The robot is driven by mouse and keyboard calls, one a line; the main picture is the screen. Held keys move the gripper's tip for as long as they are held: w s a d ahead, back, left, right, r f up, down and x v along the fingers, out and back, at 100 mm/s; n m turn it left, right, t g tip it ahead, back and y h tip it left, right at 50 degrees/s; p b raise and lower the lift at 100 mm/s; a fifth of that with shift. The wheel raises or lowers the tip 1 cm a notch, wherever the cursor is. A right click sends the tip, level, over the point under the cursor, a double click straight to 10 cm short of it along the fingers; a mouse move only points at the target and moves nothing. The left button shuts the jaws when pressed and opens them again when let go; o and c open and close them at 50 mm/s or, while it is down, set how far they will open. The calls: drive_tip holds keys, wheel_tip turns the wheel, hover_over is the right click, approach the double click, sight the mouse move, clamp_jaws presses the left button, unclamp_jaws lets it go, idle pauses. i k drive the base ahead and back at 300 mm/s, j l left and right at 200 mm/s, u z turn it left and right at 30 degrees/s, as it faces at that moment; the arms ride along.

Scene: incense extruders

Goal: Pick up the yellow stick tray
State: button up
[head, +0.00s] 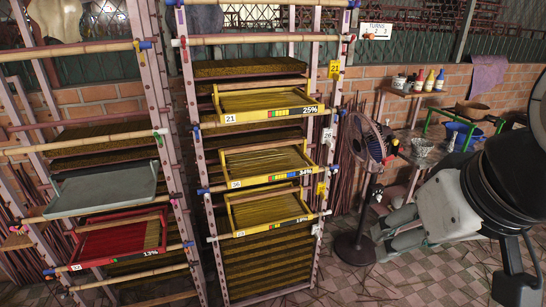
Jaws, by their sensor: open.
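Three yellow stick trays sit one above another in the middle rack. The top yellow tray (262,115) has a front label reading 21 and 25%. The middle yellow tray (262,179) reads about 34%, and the lower yellow tray (262,228) about 18%. All hold thin brownish-yellow sticks, and their fronts stick out of the rack.
A standing fan (368,145) is between the rack and my gripper. The left rack holds a grey tray (104,190) and a red stick tray (115,262). The tiled floor (375,285) right of the rack has free room.

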sight(260, 163)
drive_tip(key=i+j+z, duration=0.15)
drive_tip(key=j, duration=0.5)
drive_tip(key=i+j+z, duration=0.2)
drive_tip(key=j, duration=0.45)
drive_tip(key=i+j+z, duration=0.15)
drive_tip(key=j, duration=0.5)
drive_tip(key=j+z, duration=0.2)
drive_tip(key=j, duration=0.5)
drive_tip(key=i, duration=0.05)
